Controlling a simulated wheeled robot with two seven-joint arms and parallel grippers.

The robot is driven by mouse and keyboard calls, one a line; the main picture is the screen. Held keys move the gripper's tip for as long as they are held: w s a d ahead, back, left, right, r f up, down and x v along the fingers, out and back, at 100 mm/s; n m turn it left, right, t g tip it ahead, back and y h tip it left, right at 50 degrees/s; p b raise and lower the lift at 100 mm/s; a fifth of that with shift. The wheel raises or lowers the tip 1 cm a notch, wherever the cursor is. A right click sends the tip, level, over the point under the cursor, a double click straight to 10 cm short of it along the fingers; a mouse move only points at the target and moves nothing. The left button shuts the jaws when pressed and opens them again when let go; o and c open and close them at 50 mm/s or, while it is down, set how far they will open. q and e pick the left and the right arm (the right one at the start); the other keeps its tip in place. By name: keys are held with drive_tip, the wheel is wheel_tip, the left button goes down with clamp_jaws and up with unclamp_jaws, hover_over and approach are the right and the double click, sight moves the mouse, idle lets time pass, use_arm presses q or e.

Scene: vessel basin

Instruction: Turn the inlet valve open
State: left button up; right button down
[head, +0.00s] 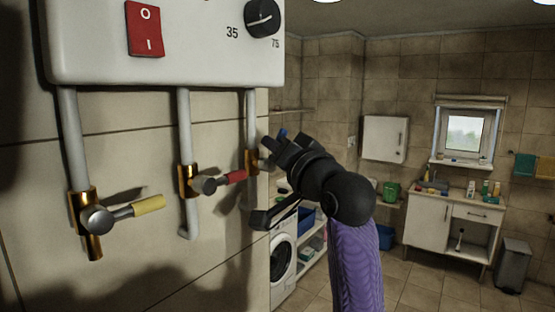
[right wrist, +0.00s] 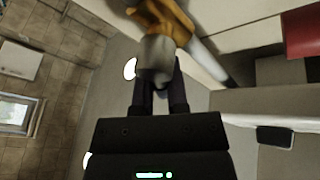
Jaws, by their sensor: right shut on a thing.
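Three brass valves sit on white pipes under a white wall unit. The left valve (head: 97,221) has a yellow handle pointing right. The middle valve (head: 196,183) has a red handle, also pointing right. The right valve (head: 251,161) is partly hidden by my right gripper (head: 274,149), and a small blue tip (head: 283,132) shows just above the fingers. In the right wrist view my gripper (right wrist: 158,88) is shut at the valve's grey hub (right wrist: 157,58), below its brass body (right wrist: 166,18). The fingers hide the handle they hold. My left gripper is out of view.
The white unit (head: 90,45) with a red switch (head: 145,28) and a black dial (head: 262,17) hangs above the valves. A washing machine (head: 283,262) and shelves stand behind my right arm. The tiled floor to the right is open, up to a cabinet (head: 428,222) and a bin (head: 512,262).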

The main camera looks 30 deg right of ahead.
drive_tip(key=n+y+b, duration=0.1)
drive_tip(key=n, duration=0.1)
drive_tip(key=a+n+t+y, duration=0.1)
drive_tip(key=n, duration=0.2)
drive_tip(key=shift+s+r+b, duration=0.15)
drive_tip(key=shift+s+b, duration=0.05)
drive_tip(key=shift+b, duration=0.15)
drive_tip(key=shift+s+a+r+n+t+y+b, duration=0.1)
drive_tip(key=shift+a+n+t+y+b, duration=0.1)
drive_tip(key=shift+n+y, duration=0.6)
drive_tip(key=shift+s+a+r+n+t+y+b, duration=0.1)
drive_tip(key=shift+a+n+y+b, duration=0.15)
drive_tip(key=shift+n, duration=1.05)
drive_tip(key=shift+n+y, duration=0.25)
drive_tip(key=shift+n, duration=0.05)
drive_tip(key=c, duration=0.6)
unclamp_jaws()
drive_tip(key=shift+c, duration=0.2)
